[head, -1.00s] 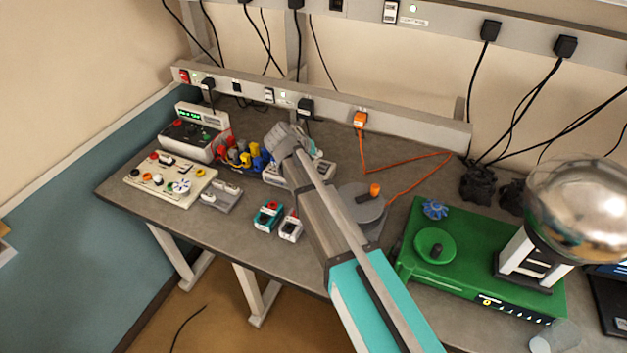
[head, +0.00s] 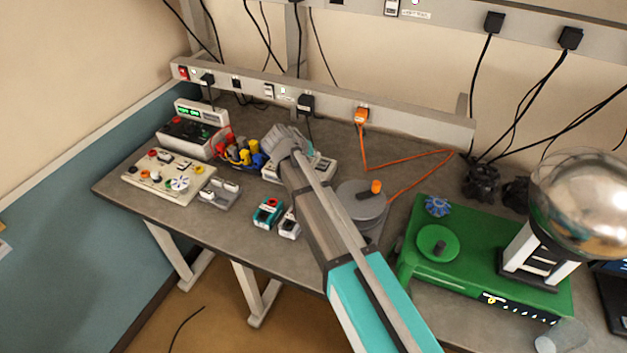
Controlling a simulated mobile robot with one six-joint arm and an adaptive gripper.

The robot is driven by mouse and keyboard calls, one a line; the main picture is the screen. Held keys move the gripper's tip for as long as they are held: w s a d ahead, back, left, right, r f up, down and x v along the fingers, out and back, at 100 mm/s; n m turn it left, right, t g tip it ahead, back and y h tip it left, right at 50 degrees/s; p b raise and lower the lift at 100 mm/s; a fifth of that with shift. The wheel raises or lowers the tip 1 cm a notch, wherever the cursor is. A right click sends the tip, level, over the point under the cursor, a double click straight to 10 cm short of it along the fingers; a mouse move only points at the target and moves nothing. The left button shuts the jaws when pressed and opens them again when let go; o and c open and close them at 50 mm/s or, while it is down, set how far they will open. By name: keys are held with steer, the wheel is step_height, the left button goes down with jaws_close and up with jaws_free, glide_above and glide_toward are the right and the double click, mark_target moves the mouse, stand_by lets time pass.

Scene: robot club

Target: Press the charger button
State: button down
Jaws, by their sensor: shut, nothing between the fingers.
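My gripper (head: 281,146) is shut and empty over the back middle of the grey workbench (head: 240,225). It hangs above a light grey device with a dark panel (head: 323,168), which is partly hidden behind the gripper and arm. This device may be the charger, but no label is readable. I cannot make out its button, or whether the fingertips touch the device. A teal block with a red top (head: 268,212) and a white block (head: 289,225) lie in front of the gripper.
Left are a power supply with a green display (head: 195,130), a cream control board (head: 160,178), a small grey unit (head: 220,192) and coloured parts (head: 245,152). Right are a grey round unit with an orange knob (head: 362,205), an orange cable (head: 412,159) and a green machine (head: 470,260).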

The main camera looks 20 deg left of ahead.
steer(key=b, duration=0.6)
glide_toward(320, 175)
steer(key=shift+w+d+r+x, duration=0.1)
steer(key=shift+r+x, duration=0.05)
steer(key=shift+x, duration=0.65)
steer(key=shift+w+d+r+x, duration=0.1)
steer(key=shift+x, duration=0.75)
steer(key=shift+w+r+x, duration=0.1)
steer(key=shift+r+x, duration=0.05)
steer(key=shift+x, duration=0.65)
steer(key=shift+f+b, duration=0.75)
steer(key=shift+f, duration=0.1)
steer(key=shift+r, duration=0.2)
steer(key=shift+r+p, duration=0.65)
steer(key=shift+p, duration=0.2)
steer(key=shift+r+p, duration=2.5)
steer(key=shift+r, duration=0.1)
